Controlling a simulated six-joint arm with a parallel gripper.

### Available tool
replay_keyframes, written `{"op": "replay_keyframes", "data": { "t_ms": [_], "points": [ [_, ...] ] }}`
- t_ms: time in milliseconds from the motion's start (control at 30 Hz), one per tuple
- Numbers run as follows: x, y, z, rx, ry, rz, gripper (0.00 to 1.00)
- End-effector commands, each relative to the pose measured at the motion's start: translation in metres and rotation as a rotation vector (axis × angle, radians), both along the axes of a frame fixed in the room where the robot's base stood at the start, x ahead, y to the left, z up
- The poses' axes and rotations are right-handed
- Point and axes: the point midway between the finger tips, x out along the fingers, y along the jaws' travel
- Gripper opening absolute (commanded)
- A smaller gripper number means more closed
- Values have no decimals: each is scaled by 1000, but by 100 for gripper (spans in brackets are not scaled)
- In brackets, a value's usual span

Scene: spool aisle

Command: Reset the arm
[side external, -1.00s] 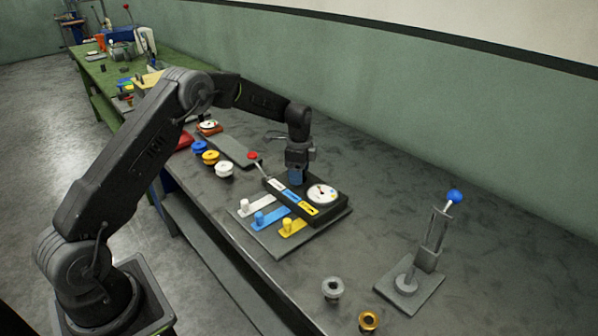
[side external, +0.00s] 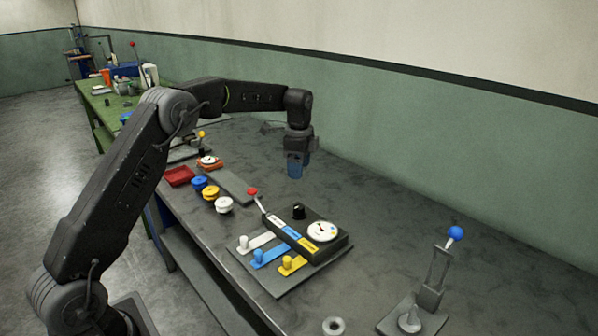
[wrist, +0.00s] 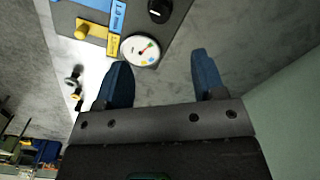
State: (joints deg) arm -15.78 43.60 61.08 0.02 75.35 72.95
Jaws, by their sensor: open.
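My gripper (side external: 296,168) hangs over the bench behind the control panel, pointing down, with nothing seen between its jaws. In the wrist view its two blue fingers (wrist: 158,78) are apart with bare bench between them. The control panel (side external: 335,246) has a round dial (side external: 322,231), a black knob (side external: 298,211), white, blue and yellow labels, and a red-tipped lever (side external: 253,192). White, blue and yellow pegs (side external: 290,264) stand on matching strips at its front. The dial (wrist: 140,49) and knob (wrist: 158,10) also show in the wrist view.
A blue-knobbed lever (side external: 454,233) stands on a plate at the right. Blue, yellow and white spools (side external: 211,193) and a red tray (side external: 179,176) lie left of the panel. A grey spool (side external: 333,326) is at the front edge. The bench around my gripper is clear.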

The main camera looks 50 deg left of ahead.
Motion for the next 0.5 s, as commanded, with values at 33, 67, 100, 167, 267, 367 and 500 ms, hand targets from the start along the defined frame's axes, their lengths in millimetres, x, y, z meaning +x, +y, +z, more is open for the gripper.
{"op": "replay_keyframes", "data": {
  "t_ms": [33,67,100,167,267,367,500],
  "points": [
    [0,0,0,0,0,0,63],
    [0,0,0,0,0,0,63],
    [0,0,0,0,0,0,63],
    [0,0,0,0,0,0,63],
    [-2,-3,6,2,-7,10,63],
    [-13,-13,24,7,-30,52,63],
    [-44,-39,65,12,-91,165,63]
  ]
}}
